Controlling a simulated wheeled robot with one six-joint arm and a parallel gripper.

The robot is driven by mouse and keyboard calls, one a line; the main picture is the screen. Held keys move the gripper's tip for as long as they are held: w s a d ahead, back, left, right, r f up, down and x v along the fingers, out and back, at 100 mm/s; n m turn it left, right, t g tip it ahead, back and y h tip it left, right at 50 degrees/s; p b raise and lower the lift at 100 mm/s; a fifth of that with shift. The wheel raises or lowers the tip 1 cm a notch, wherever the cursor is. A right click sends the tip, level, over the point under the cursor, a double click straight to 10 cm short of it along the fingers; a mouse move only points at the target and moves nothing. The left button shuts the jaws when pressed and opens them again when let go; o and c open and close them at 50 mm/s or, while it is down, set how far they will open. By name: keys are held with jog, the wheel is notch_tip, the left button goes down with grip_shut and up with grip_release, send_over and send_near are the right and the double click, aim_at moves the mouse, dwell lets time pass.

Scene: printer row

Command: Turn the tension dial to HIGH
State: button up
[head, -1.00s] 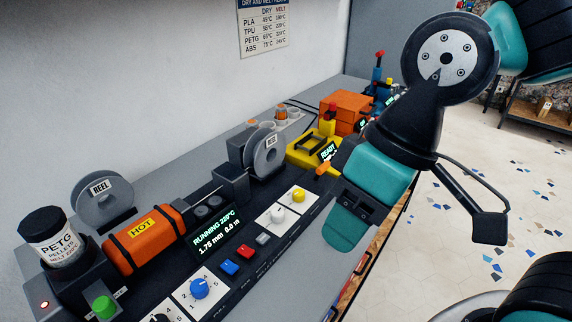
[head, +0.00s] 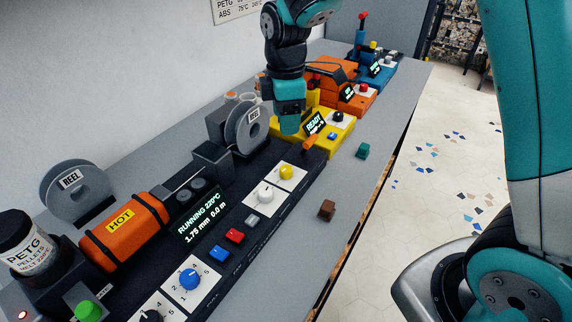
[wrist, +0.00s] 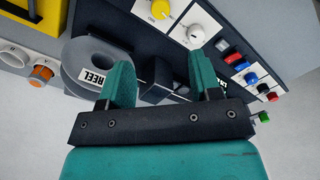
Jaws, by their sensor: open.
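Several dials sit on the black machine's front panel; no tension or HIGH lettering is readable, so I cannot tell which is the tension dial. A yellow dial (head: 286,172) and a white dial (head: 265,194) sit on white plates near the reel; the wrist view shows the yellow dial (wrist: 160,9) and white dial (wrist: 195,34) too. A blue dial (head: 189,278) with numbers and a black dial (head: 151,316) are nearer. My gripper (head: 289,128) is open and empty, above and beyond the yellow dial. In the wrist view its fingers (wrist: 163,78) are apart, over the reel's side.
A grey reel (head: 243,130) stands beside the dials. Blue (head: 219,254) and red (head: 235,235) buttons lie between them. A yellow machine (head: 335,139) stands beyond. A brown block (head: 327,209) and green block (head: 362,151) lie on the grey bench, otherwise clear in front.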

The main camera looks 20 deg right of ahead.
aim_at(286, 168)
notch_tip(286, 168, down, 14)
jog(key=shift+f+p, duration=0.1)
jog(key=shift+p, duration=0.6)
jog(key=shift+c, duration=0.2)
jog(key=c, duration=0.9)
